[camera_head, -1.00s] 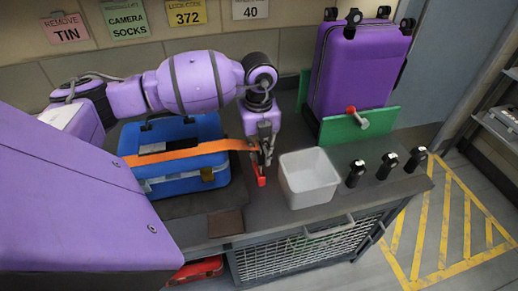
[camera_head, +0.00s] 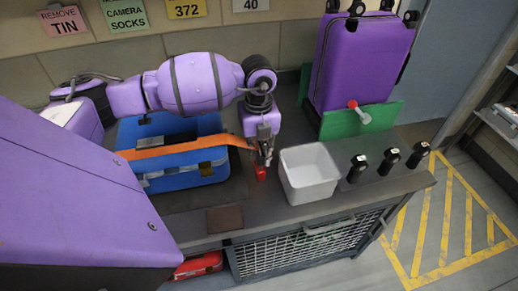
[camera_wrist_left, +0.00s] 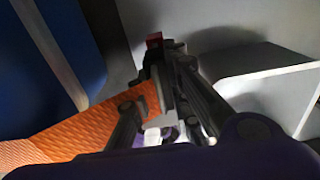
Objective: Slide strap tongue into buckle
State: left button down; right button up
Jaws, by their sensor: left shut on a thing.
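An orange strap (camera_head: 178,147) lies across the blue case (camera_head: 162,182) and reaches right to my left gripper (camera_head: 263,164). My left gripper points down and is shut on the strap's end, right of the case and above the counter. In the left wrist view the ribbed strap (camera_wrist_left: 95,128) runs in from the left to the fingers (camera_wrist_left: 160,95). A small red piece (camera_head: 260,174) shows at the fingertips, also in the left wrist view (camera_wrist_left: 154,40). My right gripper is out of view.
A white bin (camera_head: 309,189) stands close to the right of my left gripper. Several black-handled knobs (camera_head: 390,159) stand further right. A purple suitcase (camera_head: 362,65) stands behind a green panel (camera_head: 380,119). A brown patch (camera_head: 225,219) lies on the counter front.

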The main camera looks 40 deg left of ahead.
pick_arm(q)
jog(key=shift+f, duration=0.35)
jog(key=shift+f+b, duration=0.35)
jog(key=shift+f, duration=0.2)
jog(key=shift+f, duration=0.2)
jog(key=c, duration=1.7)
grip_release()
jog(key=shift+o, duration=0.7)
notch_tip(320, 180, up, 12)
jog(key=shift+r, duration=0.1)
